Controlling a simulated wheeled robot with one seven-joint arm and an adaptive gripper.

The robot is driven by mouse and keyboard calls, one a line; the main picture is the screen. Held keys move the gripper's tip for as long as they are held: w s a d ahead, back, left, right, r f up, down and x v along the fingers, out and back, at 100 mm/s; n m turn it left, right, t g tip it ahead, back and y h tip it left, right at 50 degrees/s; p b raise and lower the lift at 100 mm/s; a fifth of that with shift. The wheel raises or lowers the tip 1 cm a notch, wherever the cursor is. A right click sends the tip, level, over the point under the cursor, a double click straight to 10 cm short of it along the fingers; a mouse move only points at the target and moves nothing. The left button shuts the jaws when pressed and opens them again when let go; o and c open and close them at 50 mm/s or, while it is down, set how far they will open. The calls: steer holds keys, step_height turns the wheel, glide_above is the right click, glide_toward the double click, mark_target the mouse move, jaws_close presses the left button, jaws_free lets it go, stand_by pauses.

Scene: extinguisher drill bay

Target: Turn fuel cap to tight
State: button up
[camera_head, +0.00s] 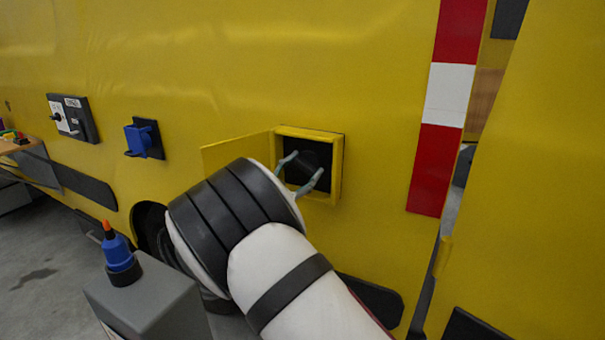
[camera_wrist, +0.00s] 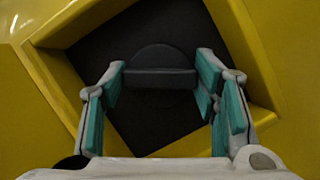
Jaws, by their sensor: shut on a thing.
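The dark fuel cap (camera_head: 306,164) sits inside a yellow-framed square recess (camera_head: 339,170) in the yellow vehicle side. In the wrist view the cap (camera_wrist: 160,57) is a black disc with a raised grip bar (camera_wrist: 160,78) lying level across the picture. My gripper (camera_head: 300,170) reaches into the recess. In the wrist view its teal-padded fingers (camera_wrist: 161,80) stand at the two ends of the bar, shut on the cap. Any tightness marking on the cap cannot be made out in the dark recess.
The recess's yellow door (camera_head: 232,152) stands open to the left, close to my wrist. A blue socket (camera_head: 140,138) and a switch panel (camera_head: 72,118) are farther left. A grey box (camera_head: 150,295) with a blue, orange-tipped bottle (camera_head: 118,256) stands at lower left. A red-white strip (camera_head: 450,93) is at right.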

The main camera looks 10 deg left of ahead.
steer(key=m+g+b, duration=0.1)
steer(key=m+b, duration=0.1)
steer(key=m, duration=0.2)
steer(key=m+g+h+b, duration=0.1)
steer(key=m+g, duration=0.1)
steer(key=m, duration=0.2)
steer(key=shift+b, duration=0.35)
steer(key=m+g+b, duration=0.1)
steer(key=m, duration=0.1)
steer(key=m+g+b, duration=0.1)
steer(key=m, duration=0.2)
steer(key=shift+a+y+b, duration=0.1)
steer(key=shift+y+b, duration=0.2)
steer(key=shift+b, duration=0.05)
steer(key=shift+m, duration=0.4)
steer(key=o, duration=1.2)
steer(key=shift+c, duration=0.2)
steer(key=v, duration=1.2)
steer(key=shift+r, duration=0.1)
